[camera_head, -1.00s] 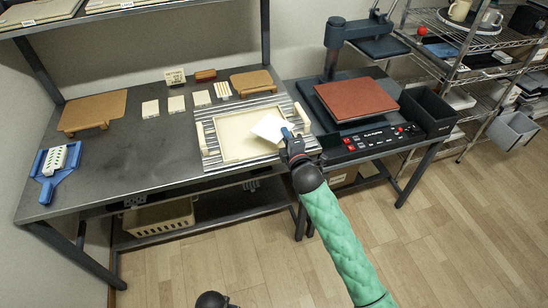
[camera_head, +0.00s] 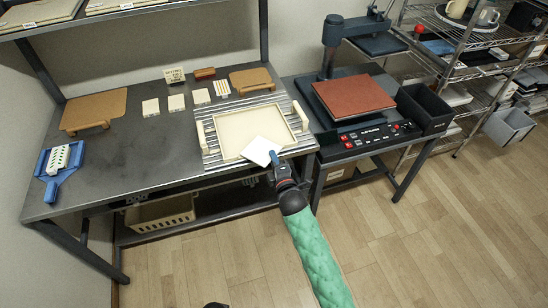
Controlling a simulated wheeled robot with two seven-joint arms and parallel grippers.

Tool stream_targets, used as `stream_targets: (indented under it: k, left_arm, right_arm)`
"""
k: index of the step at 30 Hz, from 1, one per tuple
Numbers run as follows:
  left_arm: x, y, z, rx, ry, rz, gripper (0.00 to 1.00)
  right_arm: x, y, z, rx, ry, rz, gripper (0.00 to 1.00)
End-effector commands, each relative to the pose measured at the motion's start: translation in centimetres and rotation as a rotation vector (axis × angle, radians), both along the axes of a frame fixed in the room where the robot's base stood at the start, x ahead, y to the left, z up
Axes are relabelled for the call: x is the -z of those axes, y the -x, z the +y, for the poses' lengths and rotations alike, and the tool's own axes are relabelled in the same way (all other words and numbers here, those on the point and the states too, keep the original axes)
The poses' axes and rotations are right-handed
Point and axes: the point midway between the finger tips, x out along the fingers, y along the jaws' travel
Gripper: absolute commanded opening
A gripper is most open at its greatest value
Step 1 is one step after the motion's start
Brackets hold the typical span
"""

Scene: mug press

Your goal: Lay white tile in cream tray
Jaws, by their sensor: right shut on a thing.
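The white tile (camera_head: 260,151) is held by my right gripper (camera_head: 273,158), which is shut on its right edge. The tile overlaps the front rim of the cream tray (camera_head: 237,131) in the picture; I cannot tell whether it touches the tray. The tray is shallow and its visible floor is empty. It sits on a ribbed metal rack on the left table. My right arm comes in from below, in a green sleeve. My left gripper is not clearly in view; only a small dark part of me shows at the bottom edge.
Two brown stands (camera_head: 94,109) and a blue tool (camera_head: 58,171) are on the table. A heat press (camera_head: 354,96) stands right of the tray. Bare tabletop (camera_head: 150,150) lies left of it.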

Motion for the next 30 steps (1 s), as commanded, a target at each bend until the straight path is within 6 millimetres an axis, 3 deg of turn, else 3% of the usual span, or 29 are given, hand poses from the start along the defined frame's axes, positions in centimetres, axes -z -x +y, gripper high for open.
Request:
stream_targets:
  k: [8,12,23,26,30]
  left_arm:
    - [-0.2,0.0,-0.1,-0.001,0.001,0.002,0.36]
    - [-0.3,0.0,-0.1,-0.001,0.001,0.003,0.36]
    - [-0.4,-0.1,-0.1,-0.002,0.002,0.000,0.36]
    - [0.3,0.0,-0.1,-0.002,0.000,0.005,0.36]
    - [-2.0,-0.1,-0.4,-0.001,0.006,0.009,0.36]
  right_arm:
    - [0.2,0.0,0.0,0.000,0.001,-0.001,0.00]
    - [0.2,0.0,0.0,0.000,0.001,0.000,0.28]
    - [-0.1,0.0,0.0,0.000,0.001,-0.001,0.28]
    - [0.2,0.8,-0.3,0.000,0.001,0.000,0.28]
    - [0.3,2.8,-1.0,0.000,0.003,-0.001,0.28]
